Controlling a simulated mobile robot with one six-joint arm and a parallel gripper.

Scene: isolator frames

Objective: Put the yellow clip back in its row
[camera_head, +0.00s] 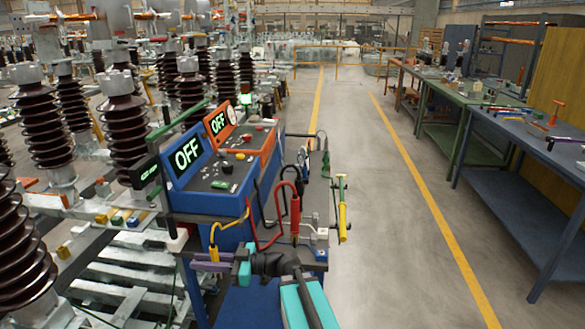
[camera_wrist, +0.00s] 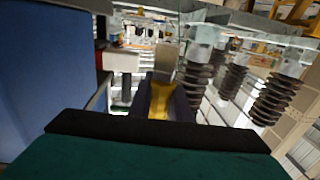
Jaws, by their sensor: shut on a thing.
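The yellow clip (camera_head: 214,251) is at the left front corner of the blue cart in the head view, with a yellow lead curving up from it. My gripper (camera_head: 211,265), with purple jaws, is shut on the clip. In the wrist view the yellow clip (camera_wrist: 158,101) stands between the dark purple jaws, and its lower part is hidden. A red clip (camera_head: 295,216) hangs upright with a red lead to the right of my wrist. A black lead (camera_head: 257,194) stands beside it. I cannot make out an empty place in the row.
The blue tester (camera_head: 188,160) and orange tester (camera_head: 222,122), both reading OFF, sit on the cart. A green and yellow rod (camera_head: 342,218) stands at its right side. Ribbed insulators (camera_head: 127,135) crowd the left. The aisle and its right-hand blue bench (camera_head: 530,135) are apart from the cart.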

